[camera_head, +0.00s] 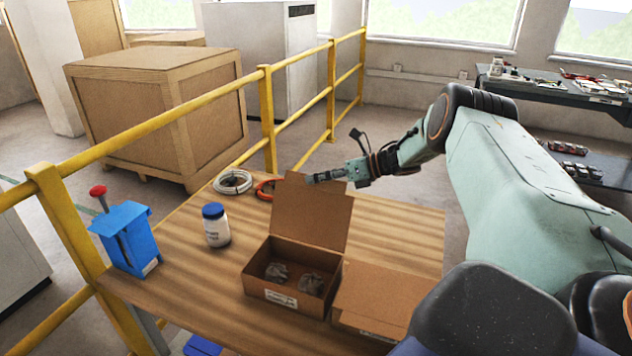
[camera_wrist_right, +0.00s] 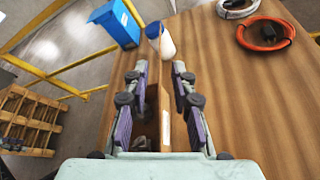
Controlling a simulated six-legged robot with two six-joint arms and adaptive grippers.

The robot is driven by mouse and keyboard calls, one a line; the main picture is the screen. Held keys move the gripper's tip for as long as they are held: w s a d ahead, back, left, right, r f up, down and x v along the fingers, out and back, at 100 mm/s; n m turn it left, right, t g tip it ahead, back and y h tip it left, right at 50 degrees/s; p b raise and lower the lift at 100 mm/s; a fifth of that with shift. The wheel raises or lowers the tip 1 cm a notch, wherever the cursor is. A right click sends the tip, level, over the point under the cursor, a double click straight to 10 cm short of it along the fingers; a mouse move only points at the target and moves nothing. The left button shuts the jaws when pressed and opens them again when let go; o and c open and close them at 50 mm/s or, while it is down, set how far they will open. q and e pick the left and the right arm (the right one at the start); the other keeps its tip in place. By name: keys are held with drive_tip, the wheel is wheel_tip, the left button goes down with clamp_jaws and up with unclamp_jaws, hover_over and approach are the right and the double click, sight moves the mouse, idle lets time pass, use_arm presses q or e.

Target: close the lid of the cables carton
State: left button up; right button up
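An open brown carton (camera_head: 257,287) stands on the wooden table, with a white label on its front that is too small to read. Its lid (camera_head: 305,215) stands up at the back, and two grey lumps (camera_head: 293,278) lie inside. My right gripper (camera_head: 314,178) is at the upper right part of the raised lid. In the right wrist view my right gripper (camera_wrist_right: 160,68) has its fingers apart, with the brown lid edge (camera_wrist_right: 152,98) showing between them. I cannot tell whether a finger touches it. My left gripper is not in view.
A second, closed carton (camera_head: 378,293) sits close on the right. A white bottle with blue cap (camera_head: 217,230), a blue device with red knob (camera_head: 127,240), a white cable coil (camera_head: 232,182) and an orange coil (camera_head: 264,190) are on the table (camera_head: 405,230). Yellow railing (camera_head: 150,123) runs behind.

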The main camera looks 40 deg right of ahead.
drive_tip(key=shift+w+f, duration=0.2)
drive_tip(key=shift+w, duration=0.05)
drive_tip(key=shift+a+r, duration=0.2)
drive_tip(key=shift+a, duration=0.15)
drive_tip(key=shift+c, duration=0.2)
drive_tip(key=shift+d+f, duration=0.15)
drive_tip(key=shift+d, duration=0.1)
clamp_jaws()
drive_tip(key=shift+a, duration=0.2)
drive_tip(key=shift+d, duration=0.1)
